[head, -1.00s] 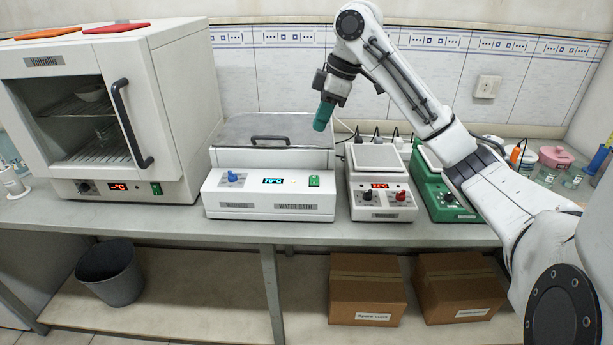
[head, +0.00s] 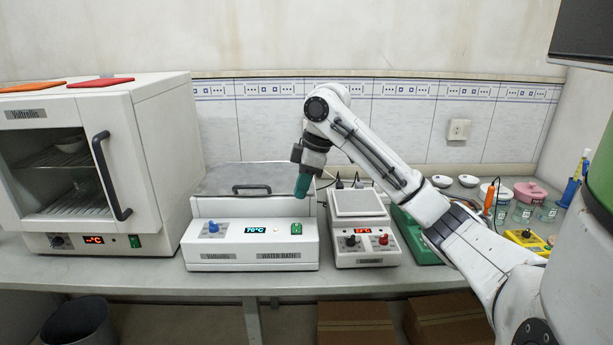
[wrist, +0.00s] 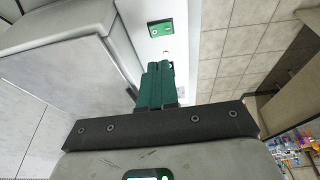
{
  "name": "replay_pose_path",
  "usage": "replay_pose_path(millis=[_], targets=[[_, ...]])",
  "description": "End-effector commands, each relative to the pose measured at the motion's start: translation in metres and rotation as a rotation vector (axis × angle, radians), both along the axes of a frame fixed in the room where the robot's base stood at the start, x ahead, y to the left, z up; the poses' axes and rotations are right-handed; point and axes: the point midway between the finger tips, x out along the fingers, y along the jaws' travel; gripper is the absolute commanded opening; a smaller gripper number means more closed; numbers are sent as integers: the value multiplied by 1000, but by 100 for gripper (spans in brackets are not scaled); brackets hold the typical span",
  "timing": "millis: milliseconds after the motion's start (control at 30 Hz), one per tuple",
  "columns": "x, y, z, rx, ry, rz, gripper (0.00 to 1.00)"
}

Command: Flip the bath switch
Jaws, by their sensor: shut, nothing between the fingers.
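The white water bath (head: 222,254) stands on the bench, with a lit display reading 70°C. Its green switch (head: 296,228) is on the right of the front panel. It also shows in the wrist view (wrist: 160,28), just beyond the fingertips. My gripper (head: 301,194), with green fingers, is shut and empty. It points down just above and behind the switch, apart from it. The fingers also show in the wrist view (wrist: 158,66), closed together. Whether the switch is tipped on or off is too small to tell.
A metal lid with a black handle (head: 251,188) covers the bath behind the panel. A white oven (head: 155,150) stands at left. A white hotplate with red and black knobs (head: 366,243) is close at right, with a green device (head: 418,240) beyond it.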

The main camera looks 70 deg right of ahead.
Motion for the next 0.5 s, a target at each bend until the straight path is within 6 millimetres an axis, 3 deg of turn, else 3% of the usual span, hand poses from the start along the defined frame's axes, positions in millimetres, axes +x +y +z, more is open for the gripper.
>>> replay_pose_path(millis=[200,500], targets=[[11,3,-40,0,1,-1,0],[12,-2,-74,-1,1,-2,0]])
